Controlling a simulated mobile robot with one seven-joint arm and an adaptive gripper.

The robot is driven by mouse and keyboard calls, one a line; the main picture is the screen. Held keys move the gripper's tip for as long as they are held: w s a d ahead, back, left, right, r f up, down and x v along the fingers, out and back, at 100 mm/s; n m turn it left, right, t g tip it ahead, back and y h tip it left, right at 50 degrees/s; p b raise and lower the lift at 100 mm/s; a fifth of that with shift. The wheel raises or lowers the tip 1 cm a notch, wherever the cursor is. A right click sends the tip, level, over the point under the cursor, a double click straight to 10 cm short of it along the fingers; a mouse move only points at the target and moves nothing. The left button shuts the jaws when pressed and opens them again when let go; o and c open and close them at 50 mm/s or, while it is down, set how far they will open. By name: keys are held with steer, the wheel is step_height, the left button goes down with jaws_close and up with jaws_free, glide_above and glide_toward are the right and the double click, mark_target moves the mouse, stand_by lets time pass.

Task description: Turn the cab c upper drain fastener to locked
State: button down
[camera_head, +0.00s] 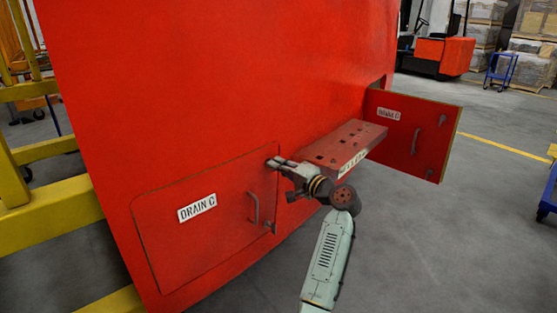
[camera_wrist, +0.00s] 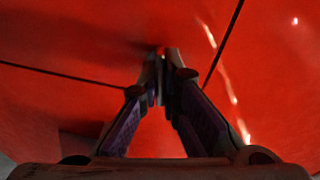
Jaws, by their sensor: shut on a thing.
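The red drain panel (camera_head: 175,240), labelled "DRAIN C", sits closed in the red nose of the cab. A grey handle (camera_head: 254,208) is near its right edge. The lower drain fastener (camera_head: 273,228) is at its lower right. My gripper (camera_head: 272,164) reaches the panel's upper right corner, shut on the upper drain fastener, which its fingers mostly hide. In the wrist view, my gripper's fingertips (camera_wrist: 161,62) come together against the red surface, near dark panel seams. I cannot tell the fastener's angle.
An open red door (camera_head: 446,140) labelled "BRAKE C" stands out at the right. A red block with holes (camera_head: 335,145) juts out behind my wrist. Yellow railings (camera_head: 50,215) stand at the left. Grey floor (camera_head: 440,250) is clear at the lower right.

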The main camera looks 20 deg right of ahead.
steer(key=shift+m+p, duration=0.75)
steer(key=shift+m, duration=0.35)
steer(key=c, duration=1.8)
jaws_free()
steer(key=v, duration=1.2)
steer(key=shift+s+d+f, duration=0.1)
